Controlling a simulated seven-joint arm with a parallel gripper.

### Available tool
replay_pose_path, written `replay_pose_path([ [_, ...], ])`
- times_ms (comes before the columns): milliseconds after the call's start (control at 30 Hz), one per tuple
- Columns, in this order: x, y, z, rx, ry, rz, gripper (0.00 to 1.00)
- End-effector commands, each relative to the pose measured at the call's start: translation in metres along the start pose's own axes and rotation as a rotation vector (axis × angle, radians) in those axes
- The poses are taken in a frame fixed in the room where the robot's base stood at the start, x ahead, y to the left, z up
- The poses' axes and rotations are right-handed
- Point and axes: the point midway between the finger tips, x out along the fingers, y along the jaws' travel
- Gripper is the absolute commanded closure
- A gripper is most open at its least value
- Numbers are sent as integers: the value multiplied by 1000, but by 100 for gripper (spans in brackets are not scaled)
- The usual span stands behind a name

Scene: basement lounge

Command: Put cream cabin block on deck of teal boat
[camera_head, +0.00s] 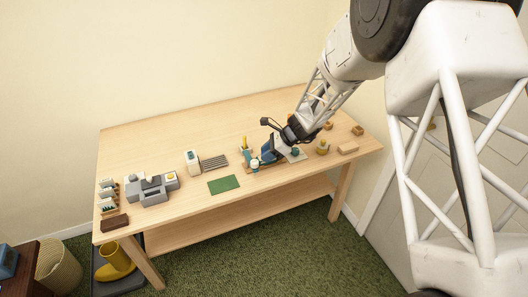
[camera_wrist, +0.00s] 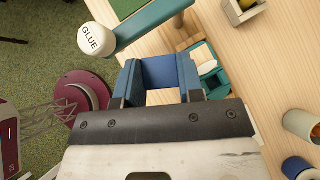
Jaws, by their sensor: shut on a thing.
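My gripper (camera_wrist: 160,72) is shut on a blue block (camera_wrist: 160,70), which spans the gap between its two blue fingers. In the head view my gripper (camera_head: 270,153) is low over the right half of the table. A teal boat-like piece (camera_wrist: 212,82) lies just right of the fingers in the wrist view, partly hidden by the right finger. A cream block (camera_wrist: 204,57) rests in or on it; I cannot tell which. In the head view my gripper hides most of this area.
A glue bottle (camera_wrist: 97,40) with a white cap stands close left of my fingers. A green mat (camera_head: 223,184), a grey rack (camera_head: 215,163) and a grey machine (camera_head: 152,190) are farther left on the table (camera_head: 150,140). Small wooden blocks (camera_head: 347,148) lie to the right.

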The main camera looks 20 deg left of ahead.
Motion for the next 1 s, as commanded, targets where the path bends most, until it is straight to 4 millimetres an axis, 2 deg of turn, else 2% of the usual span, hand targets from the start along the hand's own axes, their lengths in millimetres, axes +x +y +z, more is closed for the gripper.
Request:
replay_pose_path([
  [200,6,-31,3,0,-1,-1,90],
  [400,10,-48,4,0,-1,0,90],
  [833,11,-51,4,1,-1,0,90],
  [1000,18,-51,-3,1,0,0,90],
])
